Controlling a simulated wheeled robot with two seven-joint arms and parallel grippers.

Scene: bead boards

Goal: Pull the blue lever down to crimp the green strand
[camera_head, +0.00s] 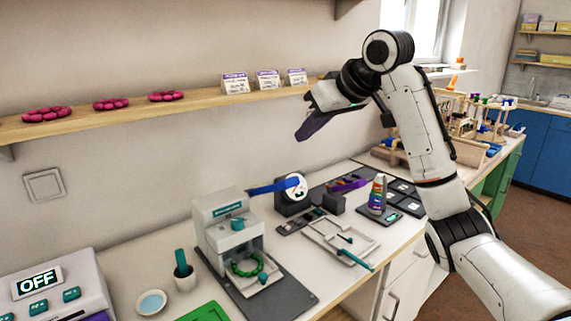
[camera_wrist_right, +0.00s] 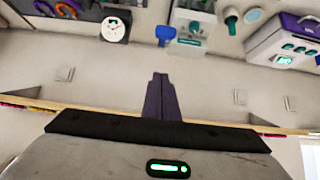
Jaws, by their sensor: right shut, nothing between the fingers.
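The white crimping press (camera_head: 212,212) stands on a grey base on the table. Its blue lever (camera_head: 273,187) sticks out to the right near the top, roughly level and slightly raised. In the right wrist view, the lever's blue end (camera_wrist_right: 165,33) shows beside the press (camera_wrist_right: 193,12). The green strand (camera_head: 247,266) lies as a ring in the press's lower opening. My right gripper (camera_head: 303,134), with purple fingers, is shut and empty, well above the lever and apart from it. The shut fingers also show in the right wrist view (camera_wrist_right: 160,80). My left gripper is not in view.
A wall shelf (camera_head: 150,111) with pink bead rings and small cards runs behind my right gripper. A round dial (camera_head: 297,187) stands close to the lever's end. A tray (camera_head: 340,240), a rainbow cone (camera_head: 377,195) and a control box (camera_head: 60,288) stand on the table.

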